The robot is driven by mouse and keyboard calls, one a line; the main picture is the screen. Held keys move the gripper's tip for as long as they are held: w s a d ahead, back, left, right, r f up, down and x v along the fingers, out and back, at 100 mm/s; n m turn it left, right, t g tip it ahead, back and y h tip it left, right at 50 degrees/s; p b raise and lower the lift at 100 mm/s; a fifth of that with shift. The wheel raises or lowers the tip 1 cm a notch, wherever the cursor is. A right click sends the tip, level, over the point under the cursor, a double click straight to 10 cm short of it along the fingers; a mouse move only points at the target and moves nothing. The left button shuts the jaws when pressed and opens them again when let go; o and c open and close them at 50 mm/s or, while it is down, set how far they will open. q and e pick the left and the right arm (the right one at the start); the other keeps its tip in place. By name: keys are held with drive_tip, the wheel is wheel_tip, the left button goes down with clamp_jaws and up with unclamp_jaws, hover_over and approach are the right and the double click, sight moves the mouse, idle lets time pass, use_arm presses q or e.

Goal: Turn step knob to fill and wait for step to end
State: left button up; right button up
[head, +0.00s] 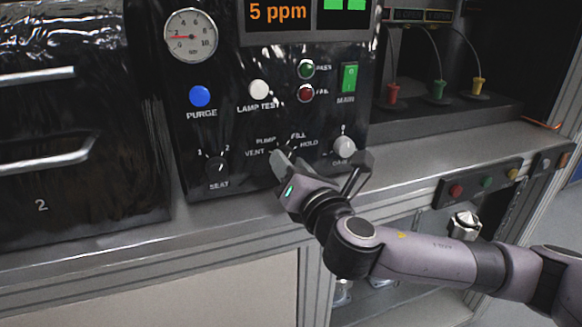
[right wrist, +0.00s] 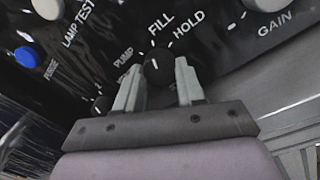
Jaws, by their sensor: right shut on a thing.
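The step knob is a round black knob (right wrist: 158,66) on the dark panel, framed by the labels VENT, PUMP, FILL and HOLD. In the right wrist view its labels FILL and HOLD show above it, PUMP to its left. Which label the knob points to is not clear. My right gripper (right wrist: 158,88) is shut on it, one grey finger on each side. In the head view my right gripper (head: 281,162) covers most of the knob. My left gripper is not in view.
On the panel are a gauge (head: 190,37), a blue PURGE button (head: 199,96), a white LAMP TEST button (head: 259,89), a SEAT knob (head: 216,165), a grey GAIN knob (head: 344,146), a red FAIL lamp (head: 306,93) and a green MAIN switch (head: 348,77). The display (head: 278,13) reads 5 ppm.

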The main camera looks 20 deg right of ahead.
idle(0.4)
drive_tip(key=o, duration=1)
drive_tip(key=shift+o, duration=0.2)
drive_tip(key=shift+s, duration=0.1)
drive_tip(key=s, duration=0.7)
drive_tip(key=shift+d+f+b, duration=0.15)
drive_tip(key=shift+d+b, duration=0.2)
drive_tip(key=shift+b, duration=0.1)
